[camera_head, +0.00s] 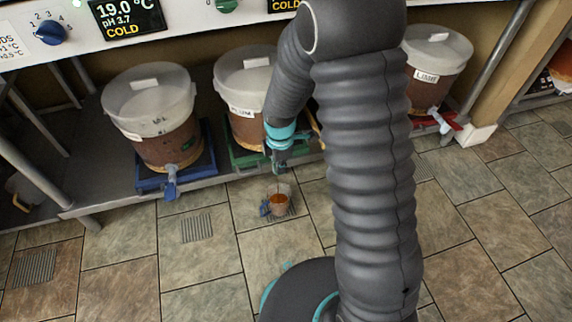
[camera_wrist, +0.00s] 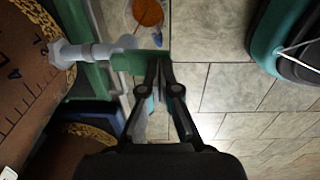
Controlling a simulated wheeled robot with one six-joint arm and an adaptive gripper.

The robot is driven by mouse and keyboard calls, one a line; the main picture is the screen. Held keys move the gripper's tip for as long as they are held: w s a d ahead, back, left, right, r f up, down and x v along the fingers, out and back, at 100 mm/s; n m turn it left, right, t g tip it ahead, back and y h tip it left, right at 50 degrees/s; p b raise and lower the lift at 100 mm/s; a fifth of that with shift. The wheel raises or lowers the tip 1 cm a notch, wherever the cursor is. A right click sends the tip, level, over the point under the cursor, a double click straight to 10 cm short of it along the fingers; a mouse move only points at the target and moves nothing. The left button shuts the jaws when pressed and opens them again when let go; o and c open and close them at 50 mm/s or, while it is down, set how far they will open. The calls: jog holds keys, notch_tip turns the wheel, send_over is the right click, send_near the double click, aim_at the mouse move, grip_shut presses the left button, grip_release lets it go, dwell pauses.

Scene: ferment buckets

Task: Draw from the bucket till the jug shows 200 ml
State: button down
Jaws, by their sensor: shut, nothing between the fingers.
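The middle bucket (camera_head: 243,88), white-lidded with brown contents, stands on a green tray. It fills the left of the wrist view (camera_wrist: 25,75) with scale marks. Its pale tap (camera_wrist: 85,52) points right and ends at a green lever (camera_wrist: 138,62). The clear jug (camera_head: 281,209) with a blue handle stands on the floor below, with amber liquid inside; it shows partly at the top of the wrist view (camera_wrist: 148,12). Its level marks cannot be read. My gripper (camera_wrist: 162,66) is shut and empty, its tips right beside the lever; contact is unclear.
A left bucket (camera_head: 164,149) stands on a blue tray (camera_head: 205,158), its blue tap overhanging the shelf edge. A right bucket (camera_head: 436,62) stands by a red tray (camera_head: 457,121). A control panel (camera_head: 180,14) runs above. The tiled floor (camera_head: 200,275) in front is mostly clear.

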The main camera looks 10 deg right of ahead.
jog(key=shift+r, duration=0.1)
dwell(0.3)
notch_tip(320, 180, up, 10)
jog(key=w+p, duration=0.1)
jog(key=p, duration=0.6)
jog(key=shift+w, duration=0.3)
jog(key=shift+a, duration=0.1)
